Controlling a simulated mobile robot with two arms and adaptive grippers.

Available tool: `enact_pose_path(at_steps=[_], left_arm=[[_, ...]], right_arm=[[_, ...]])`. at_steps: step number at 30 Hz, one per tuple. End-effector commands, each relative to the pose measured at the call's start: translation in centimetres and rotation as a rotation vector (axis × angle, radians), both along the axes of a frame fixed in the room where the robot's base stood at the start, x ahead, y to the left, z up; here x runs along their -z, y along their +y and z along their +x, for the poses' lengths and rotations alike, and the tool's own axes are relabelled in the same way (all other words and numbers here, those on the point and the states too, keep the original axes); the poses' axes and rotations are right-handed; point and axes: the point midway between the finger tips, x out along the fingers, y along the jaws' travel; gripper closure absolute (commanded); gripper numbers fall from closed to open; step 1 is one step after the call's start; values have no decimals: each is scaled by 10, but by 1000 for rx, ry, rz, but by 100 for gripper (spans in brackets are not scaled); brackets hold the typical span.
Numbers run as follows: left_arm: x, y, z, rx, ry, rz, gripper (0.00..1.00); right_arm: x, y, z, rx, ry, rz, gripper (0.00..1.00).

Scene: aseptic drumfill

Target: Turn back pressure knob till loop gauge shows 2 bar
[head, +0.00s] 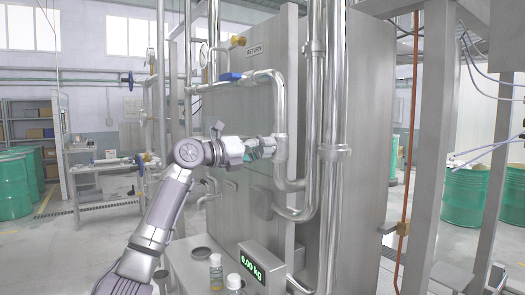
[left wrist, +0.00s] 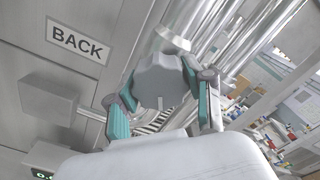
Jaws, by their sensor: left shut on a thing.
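I cannot make out a readable loop gauge dial in either view. My right gripper is not in view.
Steel pipes (head: 337,90) stand close right of the gripper, before a grey panel (head: 240,110) marked RETURN. A blue-handled valve (head: 230,77) is above. Below are a scale display (head: 252,265) reading 0.00 kg and a small bottle (head: 216,270). Green drums (head: 15,190) stand far left.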

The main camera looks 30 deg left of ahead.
Motion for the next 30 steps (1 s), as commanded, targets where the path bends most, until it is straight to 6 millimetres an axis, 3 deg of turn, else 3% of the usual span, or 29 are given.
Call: enact_pose_path(at_steps=[10,11,15,25,30], left_arm=[[3,-1,1,1,6,4,83],[3,-1,1,1,6,4,45],[2,0,1,1,5,2,23],[1,1,-1,-1,2,1,23],[2,9,-18,-3,2,2,23]], right_arm=[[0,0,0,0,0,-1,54],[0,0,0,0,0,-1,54],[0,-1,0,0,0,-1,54],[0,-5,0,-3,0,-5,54],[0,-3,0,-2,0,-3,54]])
